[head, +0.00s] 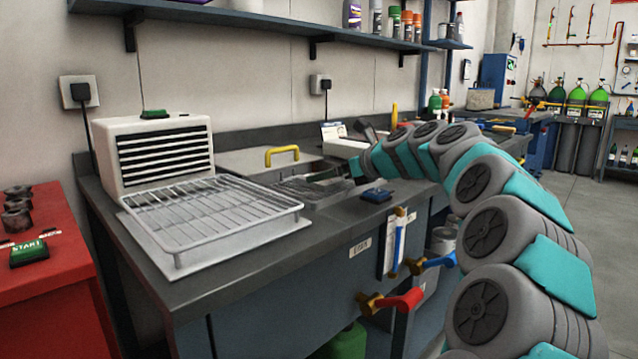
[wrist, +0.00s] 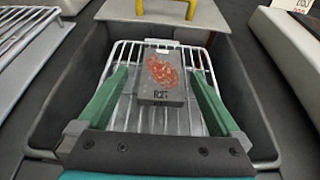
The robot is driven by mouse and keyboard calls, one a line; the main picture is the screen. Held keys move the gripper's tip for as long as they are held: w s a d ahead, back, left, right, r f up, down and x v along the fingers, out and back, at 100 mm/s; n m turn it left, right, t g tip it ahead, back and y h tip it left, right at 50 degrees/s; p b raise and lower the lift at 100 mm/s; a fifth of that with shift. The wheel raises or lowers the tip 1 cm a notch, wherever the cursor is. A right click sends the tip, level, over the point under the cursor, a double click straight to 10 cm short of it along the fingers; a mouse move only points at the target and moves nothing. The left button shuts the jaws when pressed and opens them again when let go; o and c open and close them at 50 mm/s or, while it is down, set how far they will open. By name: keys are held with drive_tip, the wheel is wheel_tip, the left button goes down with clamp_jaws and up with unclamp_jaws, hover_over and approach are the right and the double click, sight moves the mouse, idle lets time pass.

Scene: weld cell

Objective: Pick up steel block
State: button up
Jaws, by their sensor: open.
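The steel block (wrist: 163,80) is dark grey with a reddish patch on top and lettering on its near face. In the wrist view it rests on a wire rack (wrist: 142,122) inside a dark basin (wrist: 254,92). My gripper (wrist: 160,76) is open, with one green finger on each side of the block and a visible gap to both sides. In the head view my gripper (head: 345,181) reaches down at the sink (head: 240,161) in the worktop. I cannot make out the block in the head view.
A wire drying rack on a tray (head: 203,212) and a white vented unit (head: 155,155) stand left of the sink. A small dark block-like item (head: 377,195) lies on the worktop in front of my arm. A shelf (head: 270,28) hangs above.

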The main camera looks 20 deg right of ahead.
drive_tip(key=x, duration=0.4)
drive_tip(key=shift+w, duration=0.4)
clamp_jaws()
idle(0.5)
